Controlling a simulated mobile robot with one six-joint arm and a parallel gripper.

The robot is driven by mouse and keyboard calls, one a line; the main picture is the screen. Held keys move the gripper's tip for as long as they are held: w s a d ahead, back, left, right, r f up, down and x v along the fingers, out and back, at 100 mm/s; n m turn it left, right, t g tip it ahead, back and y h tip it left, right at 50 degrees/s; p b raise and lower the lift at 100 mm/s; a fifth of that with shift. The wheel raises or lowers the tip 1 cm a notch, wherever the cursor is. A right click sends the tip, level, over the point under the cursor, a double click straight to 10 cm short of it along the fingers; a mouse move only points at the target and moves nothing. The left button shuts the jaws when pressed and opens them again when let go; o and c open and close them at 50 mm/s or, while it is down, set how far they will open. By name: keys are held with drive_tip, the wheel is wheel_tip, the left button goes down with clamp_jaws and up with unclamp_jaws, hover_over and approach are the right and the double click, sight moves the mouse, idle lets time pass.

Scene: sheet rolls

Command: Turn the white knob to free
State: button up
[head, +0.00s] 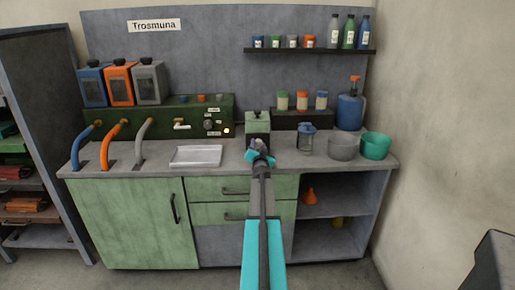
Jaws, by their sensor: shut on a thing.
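A green machine (157,118) stands at the back of the counter. A white T-shaped fitting (181,125) sticks out of its front. Right of that is a dark round knob (208,124), with small white labels above and below that are too small to read. My gripper (259,150) is right of the machine, in front of a small green box (257,122) with a dark top piece. Its cyan fingers are shut on a small greyish thing, mostly hidden and too small to identify. I cannot tell whether it is fixed to the box.
A white tray (196,156) lies left of my gripper. A glass jar (306,139), a grey bowl (343,147) and a teal bowl (376,146) stand to the right. Orange, blue and grey hoses (112,143) hang at the left. A shelf (310,50) holds bottles.

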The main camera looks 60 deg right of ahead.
drive_tip(key=n+b, duration=0.1)
drive_tip(key=n, duration=0.3)
drive_tip(key=shift+s+d, duration=0.1)
drive_tip(key=n+b, duration=0.1)
drive_tip(key=n, duration=0.3)
drive_tip(key=shift+r+b, duration=0.1)
drive_tip(key=shift+b, duration=0.2)
drive_tip(key=n+b, duration=0.1)
drive_tip(key=n, duration=0.2)
drive_tip(key=shift+n, duration=0.3)
drive_tip(key=n+b, duration=0.1)
drive_tip(key=n, duration=0.2)
drive_tip(key=shift+n, duration=0.3)
drive_tip(key=n+b, duration=0.1)
drive_tip(key=n, duration=0.2)
drive_tip(key=shift+d+n, duration=0.1)
drive_tip(key=shift+n, duration=0.2)
drive_tip(key=n, duration=0.3)
drive_tip(key=shift+n+b, duration=0.3)
drive_tip(key=shift+b, duration=0.1)
drive_tip(key=n, duration=0.3)
drive_tip(key=shift+n+b, duration=0.3)
drive_tip(key=shift+b, duration=0.05)
drive_tip(key=n, duration=0.4)
drive_tip(key=shift+b, duration=0.3)
